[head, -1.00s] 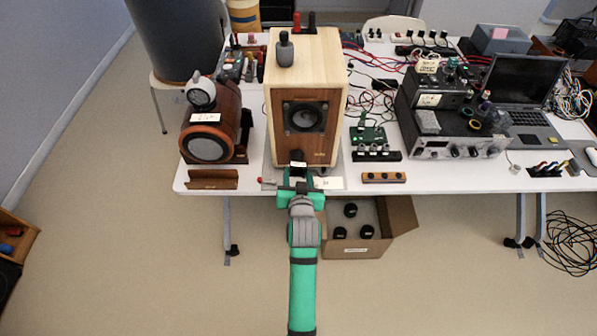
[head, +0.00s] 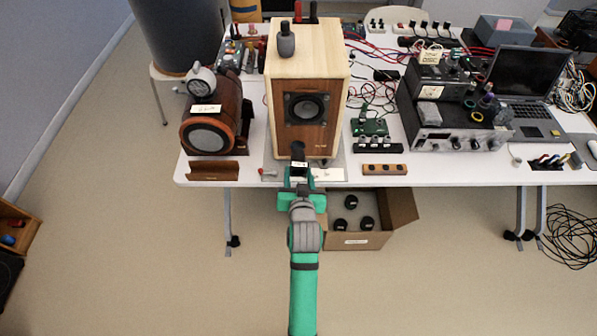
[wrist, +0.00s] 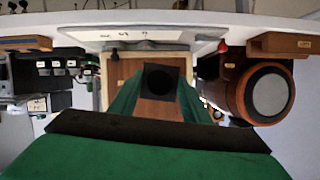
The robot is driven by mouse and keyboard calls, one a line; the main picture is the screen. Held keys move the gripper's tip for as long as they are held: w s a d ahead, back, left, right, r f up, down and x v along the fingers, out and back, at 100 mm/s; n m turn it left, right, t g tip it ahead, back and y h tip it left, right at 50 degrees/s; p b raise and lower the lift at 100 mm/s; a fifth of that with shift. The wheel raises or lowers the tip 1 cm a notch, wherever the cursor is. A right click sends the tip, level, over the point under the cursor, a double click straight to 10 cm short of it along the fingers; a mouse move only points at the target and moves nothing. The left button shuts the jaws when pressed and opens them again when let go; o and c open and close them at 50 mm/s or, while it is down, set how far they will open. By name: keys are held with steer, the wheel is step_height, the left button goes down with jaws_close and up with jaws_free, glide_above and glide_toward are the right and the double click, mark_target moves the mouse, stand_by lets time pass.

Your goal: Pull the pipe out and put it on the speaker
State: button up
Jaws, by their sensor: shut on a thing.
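The speaker (head: 310,95) is a pale wooden box with a brown front and a round driver, standing upright near the table's front edge. My gripper (head: 299,178) is in front of its lower face, shut on a short black piece, which I take to be the pipe (head: 298,151). The pipe's upper end shows above the green fingers, before the speaker's lower front; I cannot tell whether it is clear of the speaker. In the wrist view, a dark square end (wrist: 161,80) shows between the fingers against the speaker's wooden front.
A round brown speaker (head: 212,128) stands left. A green circuit board (head: 370,129) and electronics stand right. An open carton (head: 388,225) is below the table.

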steer(key=shift+s+d, duration=0.15)
steer(key=shift+s, duration=0.2)
steer(key=shift+s+a, duration=0.25)
steer(key=shift+s, duration=0.55)
steer(key=shift+d, duration=0.15)
